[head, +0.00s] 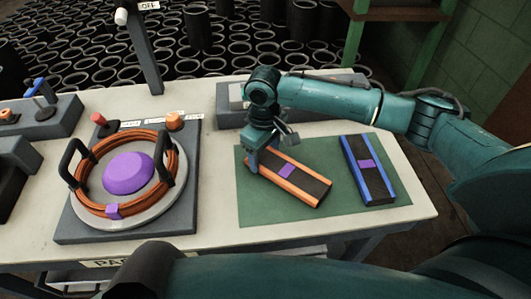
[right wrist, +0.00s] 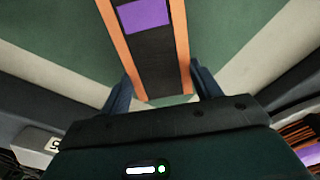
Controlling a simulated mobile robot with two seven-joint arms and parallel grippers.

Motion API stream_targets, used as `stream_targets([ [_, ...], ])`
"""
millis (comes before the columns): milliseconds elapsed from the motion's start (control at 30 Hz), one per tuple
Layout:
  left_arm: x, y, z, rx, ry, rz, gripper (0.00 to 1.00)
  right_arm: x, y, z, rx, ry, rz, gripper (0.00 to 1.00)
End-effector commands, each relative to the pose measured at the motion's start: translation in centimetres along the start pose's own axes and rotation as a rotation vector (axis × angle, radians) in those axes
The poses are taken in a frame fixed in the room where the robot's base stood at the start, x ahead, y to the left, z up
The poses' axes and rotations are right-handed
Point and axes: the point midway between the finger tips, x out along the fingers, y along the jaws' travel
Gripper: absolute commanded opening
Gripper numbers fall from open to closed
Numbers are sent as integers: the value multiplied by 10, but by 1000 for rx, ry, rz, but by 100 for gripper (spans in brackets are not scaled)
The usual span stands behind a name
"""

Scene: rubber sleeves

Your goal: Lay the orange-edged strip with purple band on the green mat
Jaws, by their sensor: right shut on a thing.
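The orange-edged strip with the purple band (head: 306,185) is dark with orange long sides. It is at the green mat (head: 265,212), slanting from upper left to lower right; I cannot tell whether it rests flat or hangs slightly above. My right gripper (head: 258,158) is shut on its upper-left end. In the right wrist view the fingers of my right gripper (right wrist: 163,90) stand either side of the strip (right wrist: 151,60), against its orange edges, with green mat around it. My left gripper is not in view.
A blue-edged strip with a purple band (head: 378,185) lies on the mat's right part, apart from the orange-edged one. Left of the mat, a grey fixture (head: 70,225) holds a white disc with orange cable rings and a purple dome (head: 128,173). The mat's lower-left part is bare.

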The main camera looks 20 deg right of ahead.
Motion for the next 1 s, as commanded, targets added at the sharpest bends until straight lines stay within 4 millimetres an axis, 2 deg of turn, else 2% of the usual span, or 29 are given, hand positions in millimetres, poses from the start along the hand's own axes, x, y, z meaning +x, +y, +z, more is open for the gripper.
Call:
stream_targets([
  [400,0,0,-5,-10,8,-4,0,7,0,0,1,0,-1,47],
  [433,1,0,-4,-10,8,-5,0,7,0,0,1,0,-1,66],
  [667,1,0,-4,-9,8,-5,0,7,0,0,0,0,0,84],
  [900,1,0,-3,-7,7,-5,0,6,0,0,1,1,0,85],
  [1000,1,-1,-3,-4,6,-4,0,0,0,0,0,2,1,85],
])
